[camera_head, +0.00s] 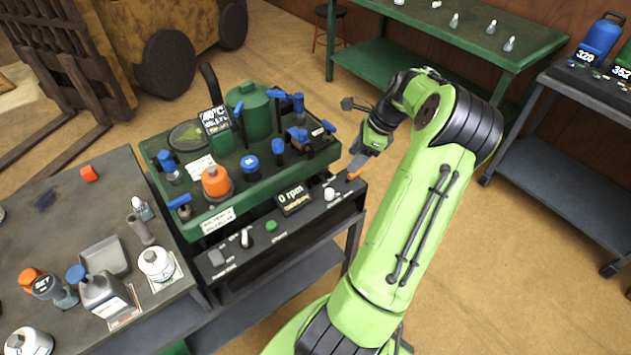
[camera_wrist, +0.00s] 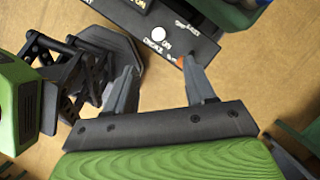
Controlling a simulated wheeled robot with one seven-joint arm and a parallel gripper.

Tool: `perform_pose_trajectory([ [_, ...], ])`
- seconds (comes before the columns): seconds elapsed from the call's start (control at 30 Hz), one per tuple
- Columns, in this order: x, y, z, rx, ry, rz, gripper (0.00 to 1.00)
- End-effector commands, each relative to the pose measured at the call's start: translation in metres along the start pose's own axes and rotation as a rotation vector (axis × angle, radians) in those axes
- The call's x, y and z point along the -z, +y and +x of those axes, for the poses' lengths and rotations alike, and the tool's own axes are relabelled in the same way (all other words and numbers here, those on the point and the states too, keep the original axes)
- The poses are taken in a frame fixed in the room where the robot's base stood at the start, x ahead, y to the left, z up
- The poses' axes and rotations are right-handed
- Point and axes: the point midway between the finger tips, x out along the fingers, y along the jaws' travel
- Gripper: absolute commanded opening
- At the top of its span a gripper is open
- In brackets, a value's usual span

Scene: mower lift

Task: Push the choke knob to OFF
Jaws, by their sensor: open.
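The white round choke knob (camera_wrist: 158,34) sits on the dark control panel, beside white lettering that reads CHOKE and ON. A small orange mark lies near the right fingertip. The knob also shows in the head view (camera_head: 329,194), at the right end of the panel below the green mower deck. My gripper (camera_wrist: 159,66) is open and empty, its two fingers apart, with the knob ahead of the gap between the tips. In the head view my gripper (camera_head: 358,163) is just right of and above the panel's right end. Contact with the panel cannot be told.
The panel (camera_head: 255,240) also carries an rpm display (camera_head: 293,199), a green button (camera_head: 271,226) and a white-tipped switch (camera_head: 246,238). The green deck (camera_head: 311,162) with caps and bottles rises behind it. A grey bench (camera_head: 60,225) stands left. Open floor lies right.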

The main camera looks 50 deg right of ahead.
Motion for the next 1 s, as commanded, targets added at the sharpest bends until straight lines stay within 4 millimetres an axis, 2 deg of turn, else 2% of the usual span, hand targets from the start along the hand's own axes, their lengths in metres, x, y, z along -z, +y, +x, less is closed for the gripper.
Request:
perform_pose_trajectory([
  [0.17, 0.0, 0.001, 0.035, -0.005, 0.0, -0.003, 0.55],
  [0.5, 0.001, 0.002, 0.122, -0.006, 0.001, -0.006, 0.55],
  [0.6, 0.0, 0.002, 0.14, -0.005, 0.001, -0.007, 0.55],
  [0.77, 0.0, 0.002, 0.155, -0.003, 0.002, -0.007, 0.55],
  [1.0, -0.001, 0.001, 0.155, -0.002, 0.003, -0.007, 0.55],
])
